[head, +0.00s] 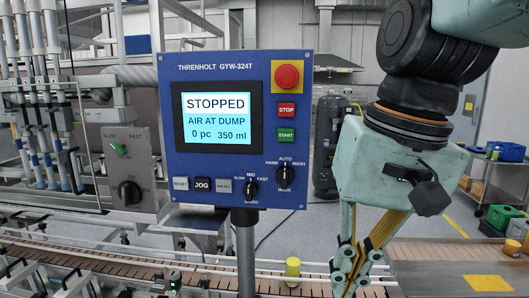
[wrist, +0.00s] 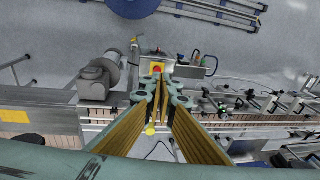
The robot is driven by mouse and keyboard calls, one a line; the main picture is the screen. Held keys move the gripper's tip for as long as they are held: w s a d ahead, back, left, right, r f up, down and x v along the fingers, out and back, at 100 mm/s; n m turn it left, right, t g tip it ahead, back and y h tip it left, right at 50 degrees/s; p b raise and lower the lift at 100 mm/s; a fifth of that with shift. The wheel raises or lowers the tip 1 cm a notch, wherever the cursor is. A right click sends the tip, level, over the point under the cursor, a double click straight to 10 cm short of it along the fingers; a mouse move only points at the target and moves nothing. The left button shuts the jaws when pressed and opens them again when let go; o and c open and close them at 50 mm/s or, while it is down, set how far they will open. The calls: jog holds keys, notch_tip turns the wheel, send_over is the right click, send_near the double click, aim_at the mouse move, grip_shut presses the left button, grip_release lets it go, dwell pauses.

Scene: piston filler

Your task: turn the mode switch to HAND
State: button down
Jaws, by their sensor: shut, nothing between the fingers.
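The mode switch (head: 285,174) is a black knob at the lower right of the blue control panel (head: 235,60). Labels HAND, AUTO and WASH sit around it, HAND at its upper left. Its pointer looks roughly upright toward AUTO, but it is small. My gripper (head: 352,284) hangs to the right of the panel and lower than the switch, fingers pointing down, apart from it. It is shut and empty.
A similar speed knob (head: 250,189) is left of the switch. START (head: 286,135) and STOP (head: 286,109) buttons and the red emergency stop (head: 287,76) are above it. The screen (head: 217,119) reads STOPPED. A conveyor with a yellow-capped bottle (head: 292,268) runs below.

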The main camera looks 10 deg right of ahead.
jog(key=w+d+r+m+g+y+p, duration=0.25)
jog(key=w+r+m+p, duration=0.25)
jog(key=w+r+p, duration=0.5)
jog(key=w+d+r+m+t+y+p, duration=0.3)
jog(key=w+d+r+m, duration=0.4)
jog(key=m, duration=0.6)
jog(key=shift+w+d+r+t+y+p, duration=0.3)
jog(key=shift+w+d+y+p, duration=0.25)
jog(key=shift+w+d+y, duration=0.45)
jog(key=shift+s+f, duration=0.15)
jog(key=shift+s, duration=0.15)
send_near(288, 178)
jog(key=shift+s+x, duration=0.15)
jog(key=shift+x, duration=1.25)
jog(key=shift+s+x, duration=0.15)
jog(key=shift+x, duration=1.25)
jog(key=shift+a, duration=0.2)
